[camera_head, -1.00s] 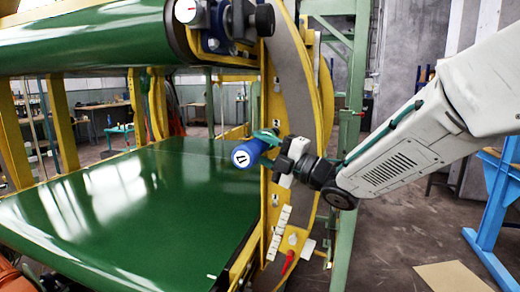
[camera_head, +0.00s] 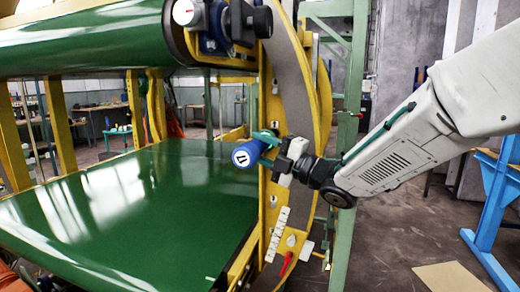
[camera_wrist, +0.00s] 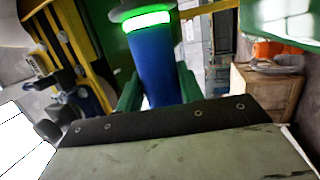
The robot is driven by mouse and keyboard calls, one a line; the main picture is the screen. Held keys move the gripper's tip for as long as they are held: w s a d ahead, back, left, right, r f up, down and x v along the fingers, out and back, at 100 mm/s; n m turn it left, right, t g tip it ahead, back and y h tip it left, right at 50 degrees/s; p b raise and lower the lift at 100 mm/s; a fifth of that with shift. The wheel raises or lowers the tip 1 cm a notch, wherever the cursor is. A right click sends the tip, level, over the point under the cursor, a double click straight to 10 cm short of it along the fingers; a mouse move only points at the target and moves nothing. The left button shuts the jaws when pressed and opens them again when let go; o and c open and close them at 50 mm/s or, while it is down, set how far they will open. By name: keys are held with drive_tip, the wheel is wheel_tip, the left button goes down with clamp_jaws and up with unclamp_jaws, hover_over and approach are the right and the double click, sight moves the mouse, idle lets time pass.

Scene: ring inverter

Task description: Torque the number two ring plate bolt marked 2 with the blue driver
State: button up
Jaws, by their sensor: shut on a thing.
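My gripper (camera_head: 266,139) is shut on the blue driver (camera_head: 245,155), whose round end with a dark mark on white faces the head camera. In the wrist view the driver (camera_wrist: 158,65) stands up between the green fingers (camera_wrist: 130,92), with a glowing green ring near its far end. The yellow ring plate (camera_head: 300,75) curves behind my gripper in the head view. I cannot read a 2 on any bolt, and I cannot tell whether the driver touches one.
Green belts lie at upper left (camera_head: 90,35) and lower left (camera_head: 130,205). A row of white tags (camera_head: 277,233) and a red-handled part (camera_head: 287,262) sit low on the ring plate. A blue stand (camera_head: 492,210) is at the right.

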sight(260, 154)
drive_tip(key=shift+w+d+r, duration=0.1)
drive_tip(key=shift+w+d, duration=0.15)
drive_tip(key=shift+w, duration=0.45)
idle(1.7)
drive_tip(key=shift+s, duration=0.15)
drive_tip(key=shift+s+a, duration=0.3)
drive_tip(key=shift+s, duration=0.45)
drive_tip(key=shift+s+a, duration=0.25)
drive_tip(key=shift+s, duration=0.5)
drive_tip(key=shift+s+a, duration=0.3)
drive_tip(key=shift+s, duration=0.55)
